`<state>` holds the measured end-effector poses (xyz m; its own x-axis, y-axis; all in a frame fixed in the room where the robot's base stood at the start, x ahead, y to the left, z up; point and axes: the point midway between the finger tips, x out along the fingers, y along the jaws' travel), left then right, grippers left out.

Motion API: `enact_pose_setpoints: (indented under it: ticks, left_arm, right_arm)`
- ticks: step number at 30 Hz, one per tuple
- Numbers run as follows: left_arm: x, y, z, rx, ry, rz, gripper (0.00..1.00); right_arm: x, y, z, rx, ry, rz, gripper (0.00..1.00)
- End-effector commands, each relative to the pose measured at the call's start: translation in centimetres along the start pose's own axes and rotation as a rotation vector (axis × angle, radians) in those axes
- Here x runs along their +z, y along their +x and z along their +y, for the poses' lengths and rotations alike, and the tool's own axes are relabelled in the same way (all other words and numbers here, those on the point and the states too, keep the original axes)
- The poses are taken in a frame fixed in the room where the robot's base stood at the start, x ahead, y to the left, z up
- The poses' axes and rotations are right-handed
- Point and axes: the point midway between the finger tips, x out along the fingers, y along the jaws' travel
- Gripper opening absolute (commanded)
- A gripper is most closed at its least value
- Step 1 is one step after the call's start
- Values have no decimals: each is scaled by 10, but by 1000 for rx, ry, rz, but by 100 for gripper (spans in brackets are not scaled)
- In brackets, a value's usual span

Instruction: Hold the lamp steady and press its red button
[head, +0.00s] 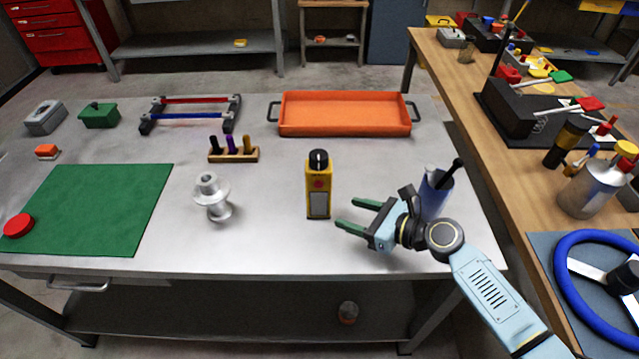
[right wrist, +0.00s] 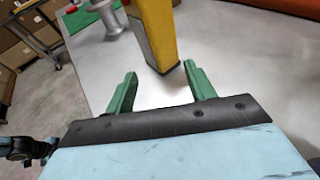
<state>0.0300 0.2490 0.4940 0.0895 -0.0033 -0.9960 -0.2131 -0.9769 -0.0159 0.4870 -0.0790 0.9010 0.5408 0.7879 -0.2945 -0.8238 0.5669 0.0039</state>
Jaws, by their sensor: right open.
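The lamp (head: 312,190) is a yellow upright block with a black knob on top, a red button (head: 318,183) on its front and a pale panel below it. It stands on the grey metal table. My right gripper (head: 345,214) is open and empty, just right of the lamp and nearer the front edge, its green fingers pointing towards it. In the right wrist view the lamp's yellow body (right wrist: 155,30) stands ahead of and between the open fingers (right wrist: 158,88), apart from them. The red button is not visible in that view. My left gripper is not in view.
A silver spool-shaped part (head: 212,200) stands left of the lamp. A blue cup (head: 434,196) with a black-handled tool stands right, close behind my right gripper. An orange tray (head: 344,116) and a small wooden holder (head: 234,155) lie behind. A green mat (head: 100,205) covers the left.

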Motion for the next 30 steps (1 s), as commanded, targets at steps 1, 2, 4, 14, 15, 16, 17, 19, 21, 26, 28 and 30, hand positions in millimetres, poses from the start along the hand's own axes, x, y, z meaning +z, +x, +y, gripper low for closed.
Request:
enact_pose_setpoints:
  ticks: [1,2,4,14,15,16,17,19,21,26,28,30]
  left_arm:
    - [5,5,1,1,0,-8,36]
    - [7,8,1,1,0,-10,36]
    - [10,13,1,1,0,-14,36]
    - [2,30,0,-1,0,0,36]
    - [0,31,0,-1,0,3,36]
    - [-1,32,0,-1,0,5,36]
    - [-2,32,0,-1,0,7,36]
    - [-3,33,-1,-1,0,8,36]
    - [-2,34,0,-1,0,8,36]
    - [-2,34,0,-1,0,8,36]
    - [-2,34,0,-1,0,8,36]
    - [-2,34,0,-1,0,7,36]
  right_arm:
    - [-2,8,0,1,-2,-2,55]
    - [-2,12,0,1,-2,-2,55]
    - [-2,22,1,2,-3,-2,55]
    - [0,69,1,2,-2,-1,55]
    - [-1,73,1,2,-2,0,55]
    - [-1,76,1,2,-3,-1,55]
    - [-1,78,1,2,-4,-1,55]
    - [-1,82,1,2,-4,0,55]
    - [-1,86,1,2,-4,0,55]
    - [-1,88,1,2,-4,2,55]
    - [-1,88,1,2,-4,2,55]
    - [0,88,1,2,-4,1,55]
